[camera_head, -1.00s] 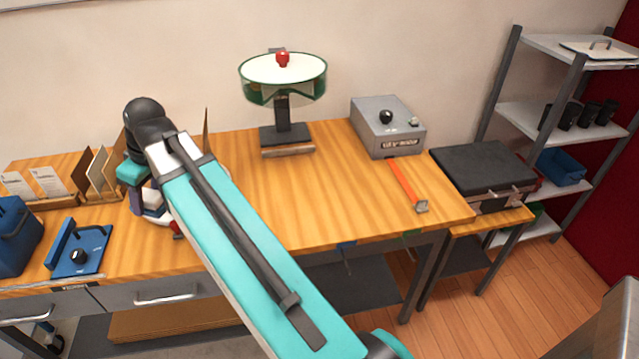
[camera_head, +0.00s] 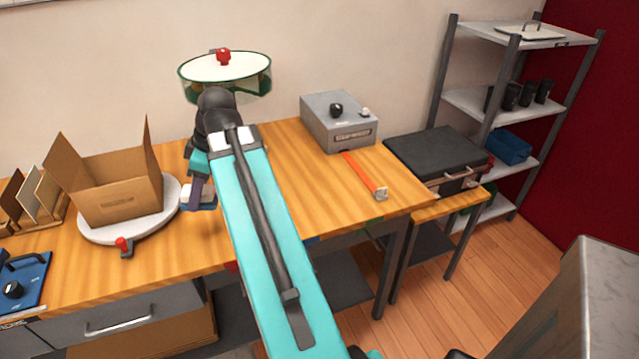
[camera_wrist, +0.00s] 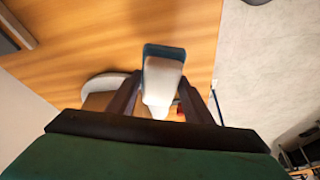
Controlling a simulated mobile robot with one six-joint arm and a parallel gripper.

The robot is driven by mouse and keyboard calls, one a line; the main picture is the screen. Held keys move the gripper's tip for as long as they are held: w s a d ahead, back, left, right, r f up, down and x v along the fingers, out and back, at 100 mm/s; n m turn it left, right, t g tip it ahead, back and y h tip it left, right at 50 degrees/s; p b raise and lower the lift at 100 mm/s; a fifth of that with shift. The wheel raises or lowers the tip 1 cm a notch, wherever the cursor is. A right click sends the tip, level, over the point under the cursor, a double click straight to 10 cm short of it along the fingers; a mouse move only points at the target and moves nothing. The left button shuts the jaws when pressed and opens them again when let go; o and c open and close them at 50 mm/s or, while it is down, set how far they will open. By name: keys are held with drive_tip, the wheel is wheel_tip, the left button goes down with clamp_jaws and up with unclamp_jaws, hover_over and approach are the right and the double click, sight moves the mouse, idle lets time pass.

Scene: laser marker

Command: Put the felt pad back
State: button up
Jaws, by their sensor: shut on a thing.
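My gripper (camera_head: 197,183) is shut on a small block, white with a blue layer, which looks like the felt pad (camera_head: 198,202). In the wrist view the felt pad (camera_wrist: 164,75) sticks out between the two dark fingers of my gripper (camera_wrist: 160,98). It is held over the wooden bench, just right of the round white turntable (camera_head: 95,236). I cannot tell how far it is above the bench. My arm hides the bench behind it and much of the round-topped stand (camera_head: 226,67).
An open cardboard box (camera_head: 117,190) stands on the turntable, with a red-knobbed clamp (camera_head: 123,245) at its front. A grey control box (camera_head: 338,121), an orange-red strip (camera_head: 364,175) and a black case (camera_head: 440,155) are to the right. Bare bench (camera_head: 310,205) lies between arm and strip.

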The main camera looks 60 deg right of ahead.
drive_tip(key=s+d+f+m+b, duration=0.1)
drive_tip(key=s+d+b, duration=0.1)
drive_tip(key=s+d, duration=0.5)
drive_tip(key=s+d+f+m+h+b, duration=0.1)
drive_tip(key=s+d+f+m, duration=0.1)
drive_tip(key=s+d, duration=0.5)
drive_tip(key=s+d+f+m+t+h+b, duration=0.1)
drive_tip(key=s+d+f+m+b, duration=0.1)
drive_tip(key=s+d, duration=0.5)
drive_tip(key=shift+s+d+b, duration=0.1)
drive_tip(key=shift+d+b, duration=0.2)
drive_tip(key=shift+b, duration=0.05)
drive_tip(key=shift+d+r+p, duration=0.15)
drive_tip(key=shift+d+p, duration=0.05)
drive_tip(key=shift+p, duration=0.95)
drive_tip(key=p, duration=0.3)
drive_tip(key=shift+w+d, duration=0.4)
drive_tip(key=p, duration=0.4)
drive_tip(key=d+p, duration=0.1)
drive_tip(key=p, duration=0.3)
drive_tip(key=shift+w+d+f, duration=0.1)
drive_tip(key=shift+w+f, duration=0.1)
drive_tip(key=shift+w, duration=0.05)
